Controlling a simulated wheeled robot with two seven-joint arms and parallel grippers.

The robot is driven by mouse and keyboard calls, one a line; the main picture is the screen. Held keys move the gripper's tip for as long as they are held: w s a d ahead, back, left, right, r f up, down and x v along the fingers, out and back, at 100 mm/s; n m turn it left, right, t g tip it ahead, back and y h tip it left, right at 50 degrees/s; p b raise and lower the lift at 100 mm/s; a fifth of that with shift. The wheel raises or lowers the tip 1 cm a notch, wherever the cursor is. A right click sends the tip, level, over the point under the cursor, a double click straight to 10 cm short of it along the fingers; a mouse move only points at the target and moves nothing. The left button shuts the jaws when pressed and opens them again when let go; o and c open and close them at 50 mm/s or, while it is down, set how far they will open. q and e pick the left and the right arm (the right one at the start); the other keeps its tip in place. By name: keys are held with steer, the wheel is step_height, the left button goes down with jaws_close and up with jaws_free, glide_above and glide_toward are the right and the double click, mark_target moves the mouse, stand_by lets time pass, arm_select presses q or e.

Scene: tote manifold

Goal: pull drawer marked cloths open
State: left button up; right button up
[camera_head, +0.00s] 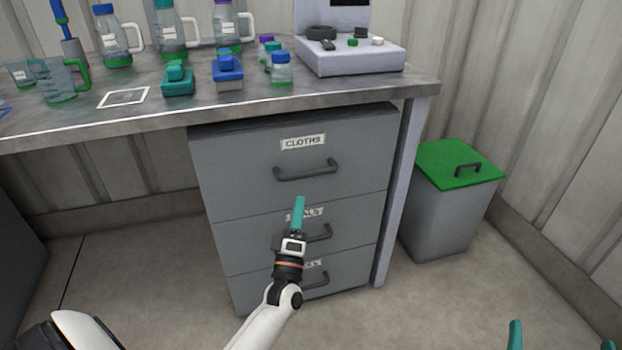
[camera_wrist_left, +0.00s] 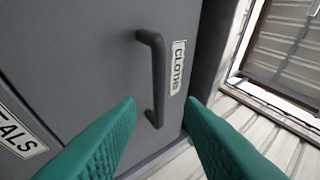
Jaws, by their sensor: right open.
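The grey drawer marked CLOTHS (camera_head: 240,165) is the top one in the cabinet under the bench. Its front looks flush with the drawers below, so it appears closed. Its dark bar handle (camera_head: 307,172) sits below the white label (camera_head: 303,142). My left gripper (camera_head: 300,205) is in front of the cabinet, lower in the picture than this handle. In the left wrist view its teal fingers (camera_wrist_left: 160,104) are open and empty. The handle (camera_wrist_left: 156,75) lies ahead, its near end between the fingertips, seemingly untouched. My right gripper (camera_head: 560,338) is open at the bottom right, partly cut off.
Two more drawers (camera_head: 235,245) with handles lie below, partly hidden by my left arm. Jugs, bottles and a grey device (camera_head: 350,60) stand on the bench (camera_head: 130,118). A bin with a green lid (camera_head: 440,165) stands right of the cabinet. The floor left of it is clear.

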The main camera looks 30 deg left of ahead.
mark_target(305, 173)
arm_select(q)
steer(key=shift+b+x, duration=0.5)
steer(key=shift+x, duration=4.15)
arm_select(e)
steer(key=shift+s+a+r+t+y, duration=0.1)
steer(key=shift+s+r+t+y, duration=0.25)
steer(key=shift+r+t, duration=0.45)
steer(key=shift+s+r+t+y, duration=0.3)
steer(key=shift+r+t, duration=0.3)
steer(key=shift+r, duration=0.35)
arm_select(q)
steer(key=shift+c, duration=0.5)
steer(key=shift+f, duration=0.1)
jaws_close()
